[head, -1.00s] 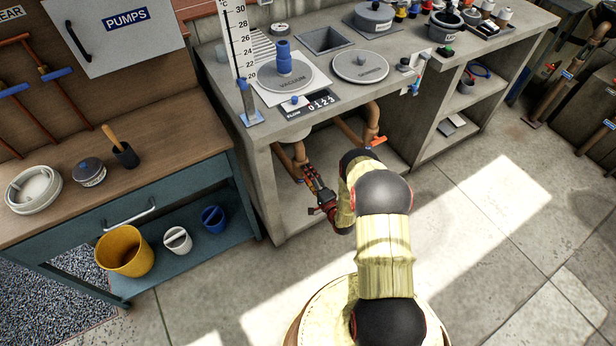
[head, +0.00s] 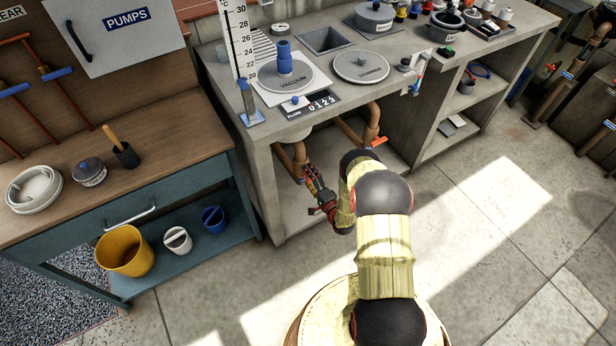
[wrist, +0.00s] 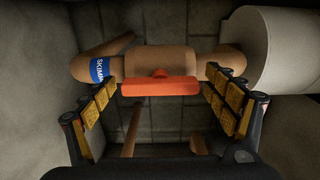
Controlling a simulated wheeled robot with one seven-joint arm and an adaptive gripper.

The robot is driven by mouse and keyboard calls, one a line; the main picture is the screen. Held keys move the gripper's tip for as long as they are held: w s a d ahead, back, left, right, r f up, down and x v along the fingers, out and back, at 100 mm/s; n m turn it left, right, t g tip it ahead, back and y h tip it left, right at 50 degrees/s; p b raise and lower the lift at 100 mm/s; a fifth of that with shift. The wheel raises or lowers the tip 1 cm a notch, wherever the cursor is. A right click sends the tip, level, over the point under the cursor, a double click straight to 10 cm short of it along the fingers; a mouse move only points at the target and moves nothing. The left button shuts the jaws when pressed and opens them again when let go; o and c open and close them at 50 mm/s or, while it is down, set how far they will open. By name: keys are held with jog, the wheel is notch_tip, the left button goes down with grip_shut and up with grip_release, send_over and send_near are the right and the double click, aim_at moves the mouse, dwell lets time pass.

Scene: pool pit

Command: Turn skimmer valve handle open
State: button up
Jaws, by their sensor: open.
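The orange skimmer valve handle (wrist: 160,87) lies lengthwise along a tan pipe (wrist: 150,62) in the wrist view. A blue label (wrist: 97,69) reading "SKIM…" wraps the pipe's left part. My gripper (wrist: 160,95) is open, with one finger on each side of the handle and a gap at both ends. Nothing is held. In the head view my gripper (head: 310,172) is low under the concrete counter, beside the left tan pipe (head: 299,155), and mostly hides the handle there.
A large white cylinder (wrist: 284,50) is close to the right finger. Another orange handle (head: 375,142) sits on the pipe farther right. The concrete counter (head: 262,165) overhangs the gripper, with its side wall at the left. Open floor (head: 470,240) lies at the right.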

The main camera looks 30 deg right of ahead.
jog(key=s, duration=1.2)
jog(key=shift+d, duration=0.2)
